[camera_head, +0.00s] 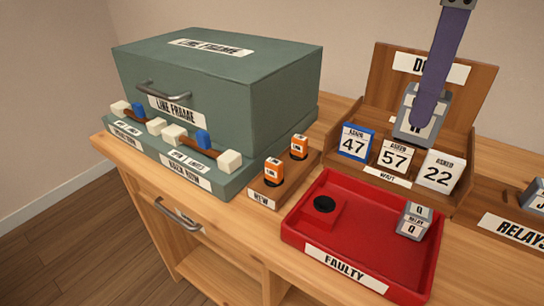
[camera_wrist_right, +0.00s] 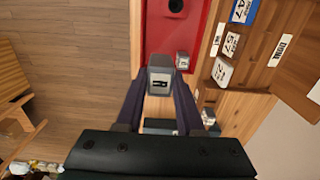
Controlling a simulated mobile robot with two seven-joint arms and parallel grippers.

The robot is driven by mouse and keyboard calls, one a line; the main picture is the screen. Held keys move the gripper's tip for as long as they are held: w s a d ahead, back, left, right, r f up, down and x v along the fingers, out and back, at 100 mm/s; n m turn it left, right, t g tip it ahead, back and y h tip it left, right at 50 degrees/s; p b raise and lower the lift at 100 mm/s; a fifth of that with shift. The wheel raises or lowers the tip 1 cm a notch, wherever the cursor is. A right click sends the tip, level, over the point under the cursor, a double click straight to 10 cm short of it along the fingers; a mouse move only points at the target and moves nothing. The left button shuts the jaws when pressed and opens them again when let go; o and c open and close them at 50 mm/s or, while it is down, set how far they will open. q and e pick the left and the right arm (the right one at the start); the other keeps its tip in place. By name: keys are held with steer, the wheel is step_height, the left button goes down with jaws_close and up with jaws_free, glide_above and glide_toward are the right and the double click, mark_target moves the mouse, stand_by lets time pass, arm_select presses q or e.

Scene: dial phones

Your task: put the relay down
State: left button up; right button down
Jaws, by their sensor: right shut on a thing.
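My right gripper (camera_head: 424,108) comes down from the top right in the head view and is shut on a grey relay (camera_head: 443,103). The relay has a white label, partly hidden by the purple finger. In the right wrist view the relay (camera_wrist_right: 160,72) sits between the two fingertips (camera_wrist_right: 161,90). In the head view it overlaps the wooden card box, apparently held up in front of it. A second grey relay marked Q (camera_head: 414,222) stands in the red FAULTY tray (camera_head: 358,262), at its right side. My left gripper is not in view.
The wooden box (camera_head: 480,95) holds cards 47, 57 and 22. A RELAYS holder (camera_head: 512,232) is at the right edge. Orange parts stand on a NEW block (camera_head: 272,190). The green LINE FRAME cabinet (camera_head: 270,100) fills the left. The tray's middle is clear.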

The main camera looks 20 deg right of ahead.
mark_target(411, 142)
step_height(411, 142, down, 6)
steer(key=shift+a+r+b, duration=0.1)
steer(key=shift+b, duration=0.9)
step_height(411, 142, down, 14)
steer(key=shift+f+b, duration=0.1)
steer(key=shift+b, duration=0.5)
steer(key=shift+f, duration=0.1)
steer(key=c, duration=0.5)
jaws_free()
